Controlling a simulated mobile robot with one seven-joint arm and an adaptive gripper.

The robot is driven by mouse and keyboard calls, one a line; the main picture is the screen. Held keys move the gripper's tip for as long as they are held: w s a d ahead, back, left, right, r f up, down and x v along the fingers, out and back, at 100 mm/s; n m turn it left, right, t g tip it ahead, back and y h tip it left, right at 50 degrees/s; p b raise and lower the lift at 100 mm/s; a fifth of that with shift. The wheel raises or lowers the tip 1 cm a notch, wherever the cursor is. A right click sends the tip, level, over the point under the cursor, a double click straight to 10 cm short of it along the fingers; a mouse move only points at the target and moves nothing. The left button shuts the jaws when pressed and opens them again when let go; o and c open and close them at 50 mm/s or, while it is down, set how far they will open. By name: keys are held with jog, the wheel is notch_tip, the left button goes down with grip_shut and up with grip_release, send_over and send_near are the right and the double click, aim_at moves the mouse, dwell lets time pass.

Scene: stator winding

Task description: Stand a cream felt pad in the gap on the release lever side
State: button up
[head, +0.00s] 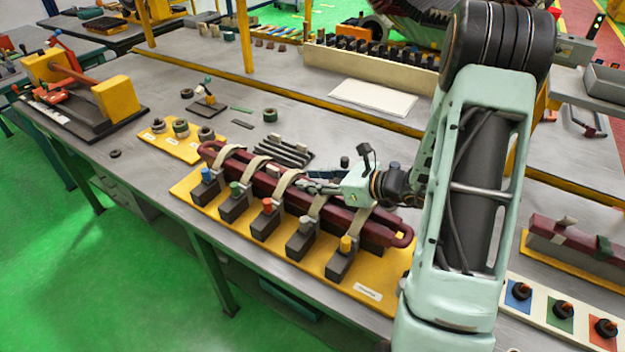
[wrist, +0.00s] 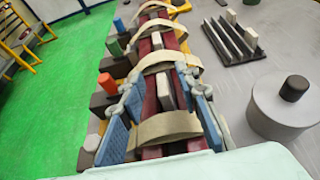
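A long dark-red coil (head: 255,180) lies on a yellow base (head: 190,190), under several cream straps, with coloured-knob clamps along its near side. My gripper (head: 318,186) is over the coil. In the wrist view its blue fingers (wrist: 163,90) are spread wide on either side of the coil, with clear space between them. A cream pad (wrist: 165,92) stands in the gap between the coil's two sides, between the fingers and touching neither. Another pale pad (wrist: 157,41) stands farther along the gap. I cannot tell which part is the release lever.
A grey cylinder (wrist: 285,105) stands right of the gripper. A yellow board (head: 182,146) with round parts lies left.

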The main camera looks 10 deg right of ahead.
jog(key=v, duration=1.2)
dwell(0.3)
